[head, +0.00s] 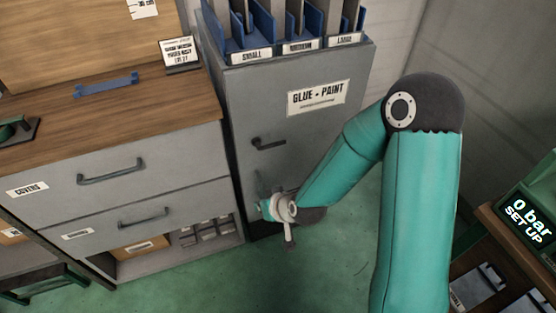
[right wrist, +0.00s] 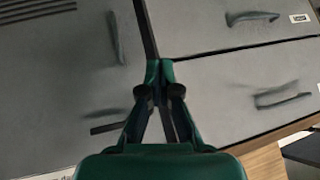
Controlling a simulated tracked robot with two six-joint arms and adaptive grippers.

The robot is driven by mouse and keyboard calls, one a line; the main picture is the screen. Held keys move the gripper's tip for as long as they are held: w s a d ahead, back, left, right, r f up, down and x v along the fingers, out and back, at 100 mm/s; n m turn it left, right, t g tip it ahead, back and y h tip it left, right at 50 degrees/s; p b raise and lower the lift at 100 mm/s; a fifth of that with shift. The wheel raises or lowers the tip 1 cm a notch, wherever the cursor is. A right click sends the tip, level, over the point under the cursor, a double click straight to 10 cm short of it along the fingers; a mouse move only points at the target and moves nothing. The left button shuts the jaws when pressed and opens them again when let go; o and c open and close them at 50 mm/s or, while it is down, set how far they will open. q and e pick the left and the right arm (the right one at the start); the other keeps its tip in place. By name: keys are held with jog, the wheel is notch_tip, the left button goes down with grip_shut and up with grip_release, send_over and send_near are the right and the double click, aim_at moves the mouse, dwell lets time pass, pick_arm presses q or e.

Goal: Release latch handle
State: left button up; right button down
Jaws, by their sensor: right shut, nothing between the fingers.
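The dark latch handle (head: 268,143) lies roughly level on the grey "GLUE + PAINT" cabinet door (head: 310,125), near the door's left edge. In the right wrist view, a dark bar (right wrist: 105,128) that looks like the same handle lies left of my fingers, partly hidden by them. My right gripper (head: 267,210) is below the latch handle in the head view, near the cabinet's lower left edge. In the right wrist view its fingertips (right wrist: 159,66) are together and empty, apart from the bar. My left gripper is in neither view.
A second handle (right wrist: 117,38) stands on the cabinet door in the wrist view. Left of the cabinet is a drawer unit (head: 150,170) with protruding handles and a wooden top (head: 110,115). Blue dividers (head: 265,20) stand on the cabinet. Green floor (head: 330,270) is clear in front.

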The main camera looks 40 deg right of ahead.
pick_arm(q)
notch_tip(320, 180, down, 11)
jog(key=b, duration=0.8)
pick_arm(e)
jog(key=w+d+r+t+h, duration=0.2)
jog(key=d+r+t+h, duration=0.2)
jog(key=d+r, duration=0.7)
jog(key=r+t, duration=0.1)
jog(key=t, duration=0.1)
jog(key=shift+w+d+r+m+t+h, duration=0.2)
jog(key=shift+r+m+t+h, duration=0.1)
jog(key=shift+r+t+h, duration=0.1)
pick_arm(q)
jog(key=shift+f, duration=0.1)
pick_arm(e)
jog(key=shift+w+f, duration=0.1)
jog(key=shift+w, duration=0.05)
jog(key=x, duration=0.9)
jog(key=shift+w+f+b, duration=0.15)
jog(key=shift+w+b, duration=0.15)
jog(key=shift+b, duration=0.05)
notch_tip(320, 180, down, 3)
jog(key=shift+r+b, duration=0.25)
jog(key=shift+b, duration=0.15)
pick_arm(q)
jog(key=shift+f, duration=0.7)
pick_arm(e)
jog(key=shift+f, duration=0.7)
jog(key=shift+w, duration=0.1)
